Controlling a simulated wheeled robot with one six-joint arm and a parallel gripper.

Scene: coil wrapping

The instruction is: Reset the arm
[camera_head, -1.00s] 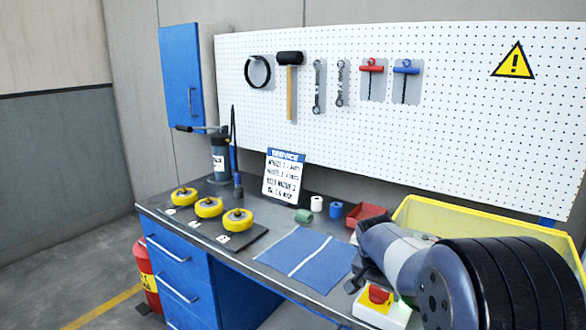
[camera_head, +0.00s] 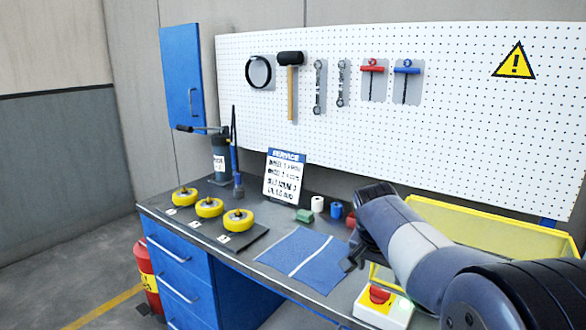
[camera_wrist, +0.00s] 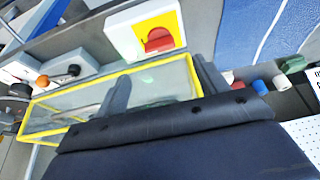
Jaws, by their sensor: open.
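My arm (camera_head: 415,245) comes in from the lower right in the head view. My gripper (camera_head: 352,262) is over the right part of the bench, right of the blue mat (camera_head: 300,255), with nothing seen in it. In the wrist view, the two fingers of my gripper (camera_wrist: 163,84) stand apart with empty space between them. Behind them is a clear yellow-edged bin (camera_wrist: 60,108), which also shows behind my arm in the head view (camera_head: 490,228).
A red stop button on a white and yellow box (camera_head: 380,308) sits at the bench's front, below my arm. Yellow wheels (camera_head: 209,207), a service sign (camera_head: 284,176) and small coloured rolls (camera_head: 317,204) stand left of my arm. A pegboard (camera_head: 450,120) rises behind.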

